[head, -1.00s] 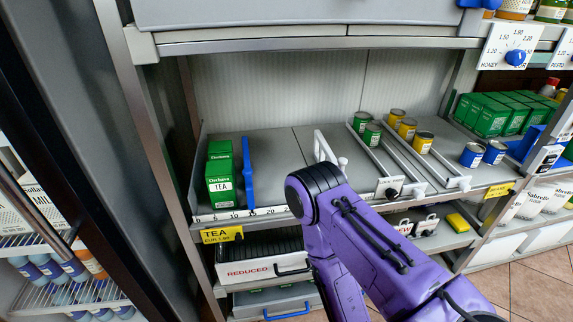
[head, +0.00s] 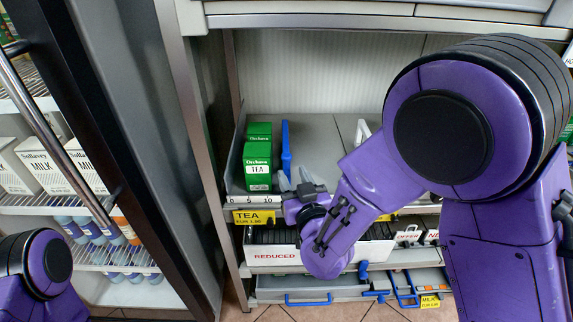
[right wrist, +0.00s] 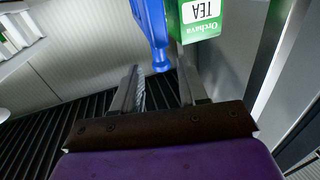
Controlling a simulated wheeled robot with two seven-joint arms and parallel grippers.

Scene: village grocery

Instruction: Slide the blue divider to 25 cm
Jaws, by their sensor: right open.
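The blue divider (head: 286,148) stands upright on the shelf just right of the green tea boxes (head: 258,165). On the scale strip (head: 250,199) I read 0, 5 and 10; the marks further right are hidden behind my right gripper. My right gripper (head: 294,181) is open at the shelf's front edge, near the divider's front end. In the right wrist view the divider's narrow front end (right wrist: 158,55) lies just ahead of the gap between the open fingers (right wrist: 160,85), with no visible hold. My left gripper is out of view; only a left arm link shows at bottom left.
A white divider (head: 362,131) stands further right on the shelf, partly behind my arm. A yellow TEA tag (head: 253,217) hangs below the edge, above a REDUCED bin (head: 270,256). A fridge door handle (head: 62,140) is at left.

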